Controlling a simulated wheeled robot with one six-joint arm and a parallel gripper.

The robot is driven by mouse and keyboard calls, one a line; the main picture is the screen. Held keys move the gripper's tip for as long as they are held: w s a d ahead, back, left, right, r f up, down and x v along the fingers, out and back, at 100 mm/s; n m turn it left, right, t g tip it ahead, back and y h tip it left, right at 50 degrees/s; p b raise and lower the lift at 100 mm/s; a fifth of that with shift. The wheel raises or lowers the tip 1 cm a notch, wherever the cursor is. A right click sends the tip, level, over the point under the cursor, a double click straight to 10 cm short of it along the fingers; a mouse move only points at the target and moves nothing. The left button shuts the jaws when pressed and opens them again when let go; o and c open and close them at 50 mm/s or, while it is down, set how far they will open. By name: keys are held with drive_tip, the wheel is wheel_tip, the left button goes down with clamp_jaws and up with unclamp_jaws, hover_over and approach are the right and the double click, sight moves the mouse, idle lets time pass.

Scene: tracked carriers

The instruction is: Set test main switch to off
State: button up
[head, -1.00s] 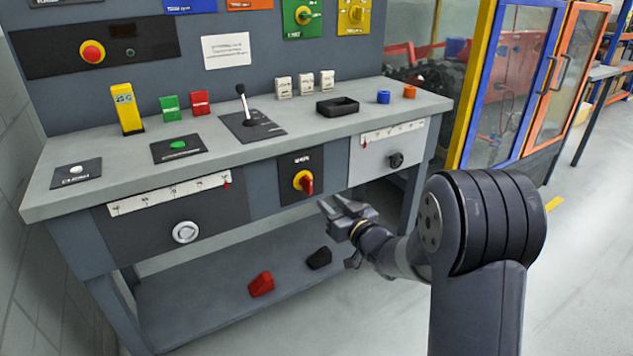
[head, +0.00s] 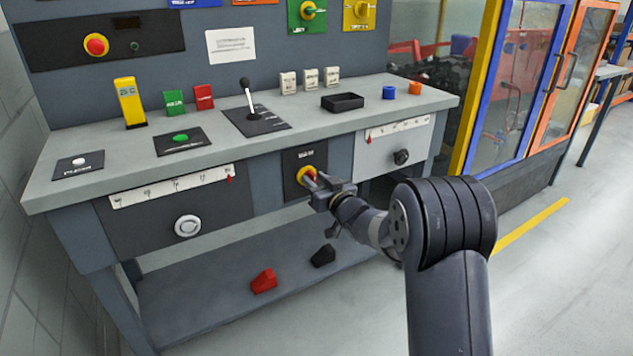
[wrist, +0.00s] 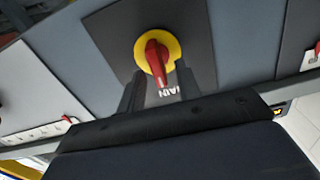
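The main switch (wrist: 156,62) is a red rotary handle on a yellow disc, set in a dark plate (wrist: 108,35) marked "MAIN" on the bench front. In the head view the switch (head: 306,174) is partly covered by my gripper (head: 317,185). In the wrist view my gripper (wrist: 158,82) has its two fingers apart, one on each side of the lower end of the red handle. The fingers do not visibly press on the handle; contact cannot be told. The handle points down and slightly right in the wrist view.
A drawer front with a round knob (head: 187,226) is left of the switch, and a panel with a black knob (head: 401,157) is right. A black lever (head: 250,100) stands on the benchtop above. Red (head: 264,281) and black (head: 323,256) pedals lie on the lower shelf.

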drive_tip(key=shift+c, duration=0.4)
clamp_jaws()
drive_tip(key=shift+n, duration=0.3)
drive_tip(key=shift+o, duration=0.4)
unclamp_jaws()
drive_tip(key=p+v, duration=0.1)
drive_tip(key=v, duration=0.9)
drive_tip(key=shift+s+d+p, duration=0.25)
drive_tip(key=shift+s+p, duration=0.1)
